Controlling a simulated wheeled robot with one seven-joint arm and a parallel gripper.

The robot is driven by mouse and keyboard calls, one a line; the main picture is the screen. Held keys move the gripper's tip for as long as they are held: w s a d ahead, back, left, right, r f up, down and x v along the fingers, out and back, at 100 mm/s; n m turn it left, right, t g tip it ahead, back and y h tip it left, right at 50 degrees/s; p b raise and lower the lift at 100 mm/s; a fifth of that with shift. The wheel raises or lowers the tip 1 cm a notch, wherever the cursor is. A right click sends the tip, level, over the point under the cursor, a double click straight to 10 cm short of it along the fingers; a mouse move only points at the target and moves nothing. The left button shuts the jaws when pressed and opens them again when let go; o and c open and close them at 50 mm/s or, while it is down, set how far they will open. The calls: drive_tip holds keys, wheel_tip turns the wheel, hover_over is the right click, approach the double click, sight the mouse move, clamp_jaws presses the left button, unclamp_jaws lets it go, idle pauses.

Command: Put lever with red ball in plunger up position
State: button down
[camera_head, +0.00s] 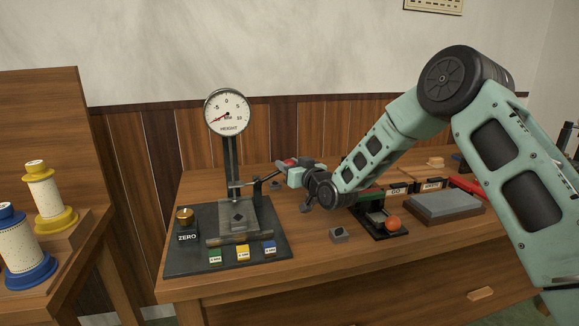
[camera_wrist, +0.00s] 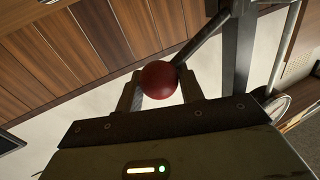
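The height gauge (camera_head: 228,112) stands on a dark base plate, with a round dial on a post. A lever (camera_head: 264,182) reaches right and up from its post toward my gripper (camera_head: 283,165). In the wrist view, the red ball (camera_wrist: 159,80) on the end of the lever rod (camera_wrist: 203,38) sits between my two fingertips (camera_wrist: 160,92). The ball fills the gap and both fingers appear to touch it, so the gripper looks shut on it. In the head view my gripper largely hides the ball. The dial's red needle points to the lower left.
A brass knob (camera_head: 184,214) and several coloured blocks (camera_head: 243,252) are on the gauge's base. Right of it are a small grey block (camera_head: 339,235), a black fixture with an orange ball (camera_head: 393,222), and a grey slab (camera_head: 444,206). Spools (camera_head: 20,250) stand on the left.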

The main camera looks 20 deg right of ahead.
drive_tip(key=shift+d+f+m+b, duration=0.15)
drive_tip(key=shift+f+m+b, duration=0.3)
drive_tip(key=shift+f+b, duration=0.45)
drive_tip(key=shift+d+f+m+b, duration=0.15)
drive_tip(key=shift+f+m+b, duration=0.4)
drive_tip(key=shift+b, duration=0.6)
drive_tip(key=f+m+b, duration=0.1)
drive_tip(key=m+t+b, duration=0.1)
drive_tip(key=b, duration=0.1)
drive_tip(key=shift+s+d+f, duration=0.1)
drive_tip(key=shift+d+f, duration=0.05)
drive_tip(key=shift+f, duration=0.2)
drive_tip(key=c, duration=0.9)
unclamp_jaws()
drive_tip(key=shift+r, duration=0.15)
wheel_tip(320, 180, up, 10)
